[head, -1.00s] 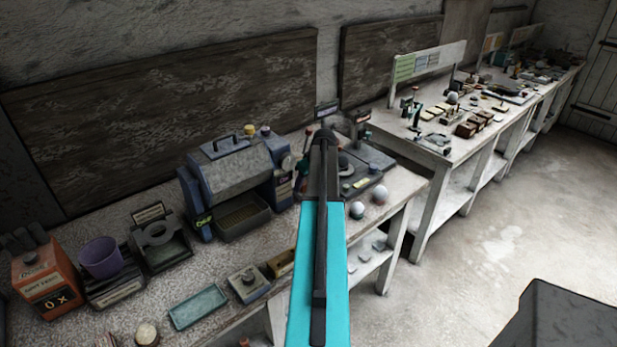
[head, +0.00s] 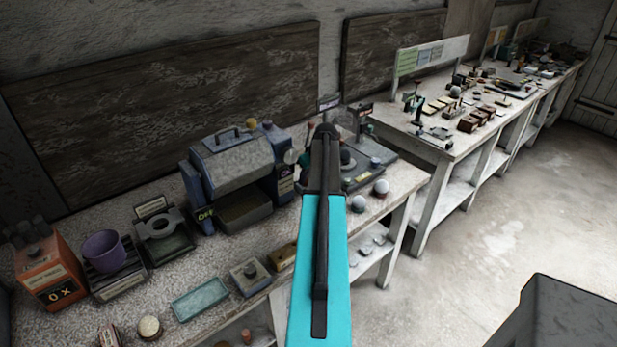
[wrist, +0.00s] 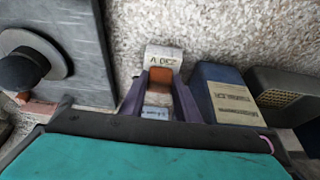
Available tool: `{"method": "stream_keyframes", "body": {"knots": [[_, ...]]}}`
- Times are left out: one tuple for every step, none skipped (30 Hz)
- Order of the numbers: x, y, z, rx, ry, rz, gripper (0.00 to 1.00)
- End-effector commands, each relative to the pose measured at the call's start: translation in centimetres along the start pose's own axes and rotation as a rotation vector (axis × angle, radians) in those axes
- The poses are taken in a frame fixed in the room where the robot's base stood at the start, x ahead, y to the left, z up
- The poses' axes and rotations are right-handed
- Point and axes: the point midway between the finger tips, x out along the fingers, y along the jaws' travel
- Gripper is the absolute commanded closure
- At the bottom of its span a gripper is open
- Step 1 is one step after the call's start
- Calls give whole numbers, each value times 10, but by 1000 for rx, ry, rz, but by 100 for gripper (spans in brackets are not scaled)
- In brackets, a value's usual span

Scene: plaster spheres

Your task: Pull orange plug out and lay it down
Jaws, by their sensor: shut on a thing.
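The orange plug (wrist: 161,76) shows as an orange-brown block in the wrist view, between the two purple-grey fingers of my gripper (wrist: 160,92). My gripper is shut on it. A white block with an upside-down marking that looks like "230 V" (wrist: 164,57) is directly beyond the plug. Whether the plug is still seated in it, I cannot tell. In the head view my turquoise and black arm covers the plug and the fingertips.
A blue block with a cream label (wrist: 226,95) stands close to the right finger. A grey machine with a dark knob lies at the left. In the head view, a blue-grey machine (head: 235,165) and two balls (head: 369,195) flank my arm. A teal tray (head: 200,299) lies nearer.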

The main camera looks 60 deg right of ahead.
Motion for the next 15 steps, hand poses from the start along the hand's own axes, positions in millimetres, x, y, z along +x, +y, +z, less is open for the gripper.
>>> {"method": "stream_keyframes", "body": {"knots": [[-1, 0, -1, 0, 0, 0, 98], [-2, 0, -1, 0, 0, 0, 98], [-2, 0, -1, 0, 0, 0, 98], [-3, 0, -1, 0, 0, 0, 98], [-4, 0, -2, 0, 0, 0, 98], [-5, 0, -2, 0, 0, 0, 98], [-6, 0, -2, 0, 0, 0, 98], [-6, 0, -3, 0, 0, 0, 98], [-7, 0, -3, 0, 0, 0, 98], [-8, 0, -3, 0, 0, 0, 98], [-9, 0, -4, 0, 0, 0, 98], [-10, 0, -4, 0, 1, 0, 98], [-10, 0, -4, 0, 1, 0, 98], [-11, 0, -5, 0, 1, 0, 98], [-12, 0, -5, 0, 1, 0, 98]]}}
